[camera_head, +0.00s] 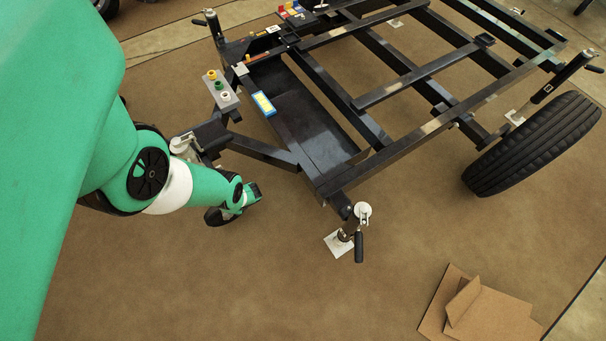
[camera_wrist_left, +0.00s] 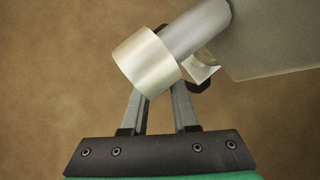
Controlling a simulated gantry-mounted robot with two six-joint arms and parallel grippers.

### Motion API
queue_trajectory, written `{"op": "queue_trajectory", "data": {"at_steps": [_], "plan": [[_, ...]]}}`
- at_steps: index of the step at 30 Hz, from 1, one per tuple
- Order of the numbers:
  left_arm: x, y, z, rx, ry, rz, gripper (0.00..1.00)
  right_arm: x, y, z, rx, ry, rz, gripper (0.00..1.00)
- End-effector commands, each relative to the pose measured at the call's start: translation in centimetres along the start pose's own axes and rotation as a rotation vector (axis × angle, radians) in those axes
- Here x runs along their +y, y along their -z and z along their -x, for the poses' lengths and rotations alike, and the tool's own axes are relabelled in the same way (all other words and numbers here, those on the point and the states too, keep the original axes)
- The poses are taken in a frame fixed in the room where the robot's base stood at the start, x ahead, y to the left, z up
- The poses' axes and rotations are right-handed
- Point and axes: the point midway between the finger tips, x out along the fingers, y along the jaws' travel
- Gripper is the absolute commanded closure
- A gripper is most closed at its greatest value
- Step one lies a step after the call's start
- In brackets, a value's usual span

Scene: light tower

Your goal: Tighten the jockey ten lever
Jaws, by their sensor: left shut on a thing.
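In the left wrist view, my left gripper (camera_wrist_left: 168,88) has its two fingers on either side of a part behind a pale metal collar (camera_wrist_left: 147,60). The collar sits around a grey rod (camera_wrist_left: 196,30) and hides most of the fingertips and the held part, which I take to be the jockey lever. In the head view my green left arm (camera_head: 212,187) reaches to the trailer's front coupling, beside the jockey wheel mount (camera_head: 184,145); the gripper itself is not clear there. My right gripper is not in view.
The black trailer frame (camera_head: 405,85) fills the upper middle. A panel with coloured buttons (camera_head: 220,88) stands near its front. A corner stand with a crank (camera_head: 360,215), a tire (camera_head: 532,143) and cardboard pieces (camera_head: 485,312) are to the right. The brown floor in front is mostly clear.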

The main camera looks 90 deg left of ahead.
Motion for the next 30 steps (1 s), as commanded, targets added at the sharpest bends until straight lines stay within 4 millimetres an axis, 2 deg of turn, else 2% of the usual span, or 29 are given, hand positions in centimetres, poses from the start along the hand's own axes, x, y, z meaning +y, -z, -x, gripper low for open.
{"op": "queue_trajectory", "data": {"at_steps": [11,12,16,25,30], "plan": [[0.1,-0.1,-0.1,-0.003,-0.004,-0.001,1.00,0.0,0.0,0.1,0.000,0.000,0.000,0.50],[0.1,-0.1,-0.1,-0.003,-0.004,-0.002,0.66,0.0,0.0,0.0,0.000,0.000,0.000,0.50],[0.1,-0.1,-0.1,-0.004,-0.004,-0.001,0.43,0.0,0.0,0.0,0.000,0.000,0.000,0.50],[0.1,-0.1,0.2,-0.004,-0.003,-0.001,0.43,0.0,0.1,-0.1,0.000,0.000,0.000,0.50],[-0.1,-0.5,2.7,-0.003,0.001,-0.004,0.43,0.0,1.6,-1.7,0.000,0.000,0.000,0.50]]}}
